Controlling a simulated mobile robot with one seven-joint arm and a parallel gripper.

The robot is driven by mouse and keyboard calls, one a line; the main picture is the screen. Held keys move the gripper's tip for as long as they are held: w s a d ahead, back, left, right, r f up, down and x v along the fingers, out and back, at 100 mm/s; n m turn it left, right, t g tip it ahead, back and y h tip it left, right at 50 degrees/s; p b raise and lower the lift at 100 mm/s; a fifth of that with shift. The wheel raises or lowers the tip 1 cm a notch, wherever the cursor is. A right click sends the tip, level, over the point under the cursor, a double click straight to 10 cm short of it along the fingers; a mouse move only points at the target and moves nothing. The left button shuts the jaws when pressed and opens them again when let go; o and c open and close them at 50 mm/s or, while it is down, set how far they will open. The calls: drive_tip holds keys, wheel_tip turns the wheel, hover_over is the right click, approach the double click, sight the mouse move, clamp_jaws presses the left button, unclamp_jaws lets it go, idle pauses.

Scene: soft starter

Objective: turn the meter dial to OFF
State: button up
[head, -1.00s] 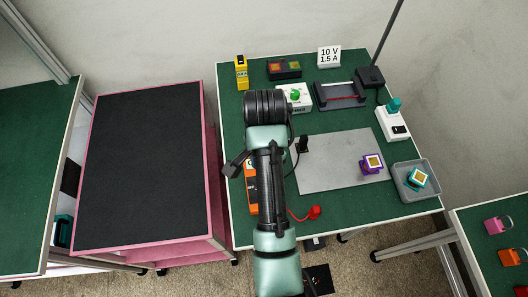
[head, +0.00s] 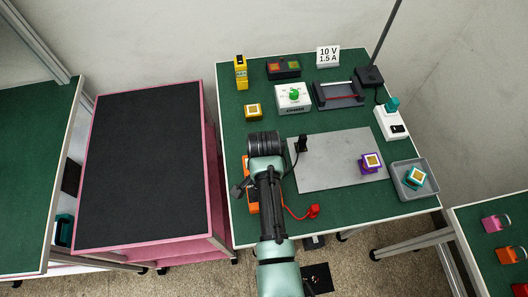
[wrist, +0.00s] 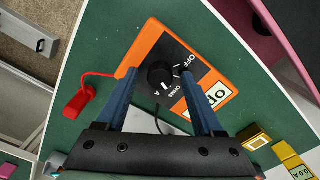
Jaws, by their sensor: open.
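The orange meter (wrist: 213,75) lies on the green bench, with a black face, a display and a round black dial (wrist: 160,74). OFF is printed above and right of the dial in the wrist view. A white mark shows on the dial's lower side, apparently towards the A label and away from OFF. My gripper (wrist: 158,72) is open, its blue fingers on either side of the dial in this view; contact cannot be told. In the head view my arm covers most of the meter (head: 250,200) and hides the fingers.
A red lead with a red plug (head: 313,211) lies beside the meter. A grey plate (head: 325,175), a purple block (head: 370,165) and a grey tray (head: 404,192) are to the right. A yellow block (head: 253,111) and a white box with green knob (head: 293,99) stand behind.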

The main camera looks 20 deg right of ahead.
clamp_jaws()
drive_tip(key=shift+r+n, duration=0.1)
drive_tip(key=shift+n, duration=0.3)
drive_tip(key=n+p, duration=0.1)
drive_tip(key=n, duration=0.1)
drive_tip(key=shift+n, duration=0.4)
drive_tip(key=n+p, duration=0.1)
drive_tip(key=n, duration=0.3)
drive_tip(key=shift+p, duration=0.4)
drive_tip(key=n, duration=0.5)
drive_tip(key=shift+w+p, duration=0.1)
drive_tip(key=shift+p, duration=0.3)
drive_tip(key=shift+n, duration=1.6)
